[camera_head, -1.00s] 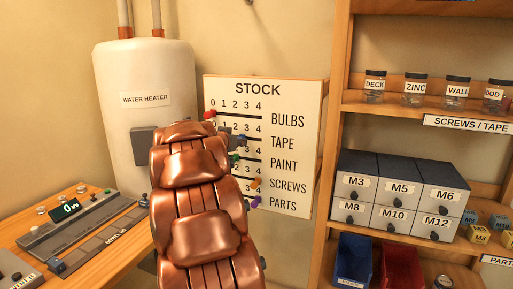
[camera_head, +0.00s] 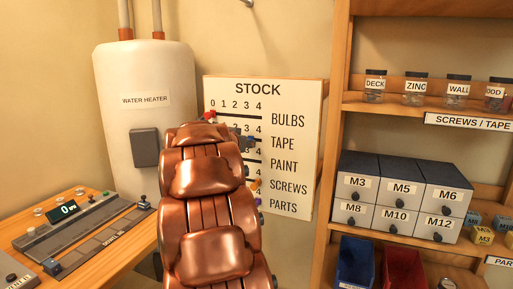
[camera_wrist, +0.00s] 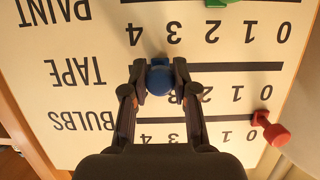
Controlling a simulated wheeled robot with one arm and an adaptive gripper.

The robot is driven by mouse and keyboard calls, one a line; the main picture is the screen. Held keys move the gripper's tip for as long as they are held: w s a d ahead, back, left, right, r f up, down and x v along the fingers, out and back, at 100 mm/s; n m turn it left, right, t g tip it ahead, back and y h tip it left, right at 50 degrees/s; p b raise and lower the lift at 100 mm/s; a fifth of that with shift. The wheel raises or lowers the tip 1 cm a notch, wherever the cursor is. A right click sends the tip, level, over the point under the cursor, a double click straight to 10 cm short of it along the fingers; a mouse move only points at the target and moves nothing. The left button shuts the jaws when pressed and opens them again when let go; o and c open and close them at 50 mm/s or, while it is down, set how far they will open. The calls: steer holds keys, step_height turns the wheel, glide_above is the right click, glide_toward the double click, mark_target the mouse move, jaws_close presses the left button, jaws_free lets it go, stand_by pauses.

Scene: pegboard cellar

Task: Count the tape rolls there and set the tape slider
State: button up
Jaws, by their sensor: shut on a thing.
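The white STOCK board (camera_head: 290,90) has rows for bulbs, tape, paint, screws and parts, each with a 0 to 4 scale. In the wrist view the board (camera_wrist: 40,105) appears upside down. My gripper (camera_wrist: 159,78) is shut on the blue knob (camera_wrist: 159,82) of the TAPE slot (camera_wrist: 235,66). The knob is toward the high end, around 3 to 4; the fingers hide the digits there, so I cannot tell exactly. In the head view my arm covers much of the TAPE row. I can make out no tape rolls in view.
A red knob (camera_wrist: 272,130) sits near 0 on BULBS. The shelf (camera_head: 400,106) labelled SCREWS / TAPE holds several jars; drawers (camera_head: 400,195) and bins stand below. The water heater (camera_head: 120,100) and a bench (camera_head: 30,230) with a small display are at left.

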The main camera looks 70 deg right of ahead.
steer(key=shift+s+b, duration=0.7)
steer(key=shift+s, duration=0.45)
steer(key=o, duration=1.7)
steer(key=shift+c, duration=0.2)
steer(key=shift+a+b, duration=0.2)
steer(key=shift+b, duration=0.45)
steer(key=a+b, duration=0.5)
steer(key=a, duration=0.4)
steer(key=shift+s, duration=0.2)
